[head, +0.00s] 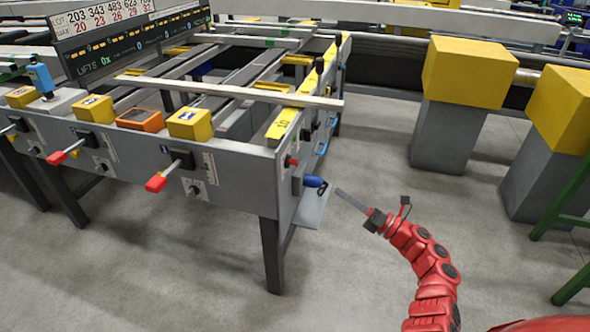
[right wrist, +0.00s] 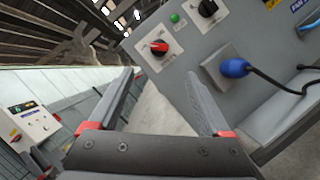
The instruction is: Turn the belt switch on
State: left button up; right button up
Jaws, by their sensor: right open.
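A red and black rotary switch (right wrist: 159,47) sits on a white plate on the grey end panel in the right wrist view, beside a small green lamp (right wrist: 174,18). I cannot read its label. A red knob (head: 290,161) on the runout table's end also shows in the head view; it may be the same switch. My right gripper (right wrist: 160,82) is open and empty, its fingers apart below the switch in the picture and not touching it. In the head view the right gripper (head: 370,203) is off the table's right end. My left gripper is not in view.
A black knob (right wrist: 208,8) is near the lamp. A blue plug (right wrist: 233,68) with a black cable sticks out of the panel; it also shows in the head view (head: 314,182), above a grey shelf (head: 313,209). Yellow-topped blocks (head: 470,70) stand right. Floor between is clear.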

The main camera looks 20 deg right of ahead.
aim_at(297, 164)
jog(key=b+x, duration=0.1)
jog(key=x, duration=1.4)
jog(key=shift+w+a, duration=0.1)
jog(key=shift+w, duration=0.05)
jog(key=shift+r, duration=0.1)
grip_shut()
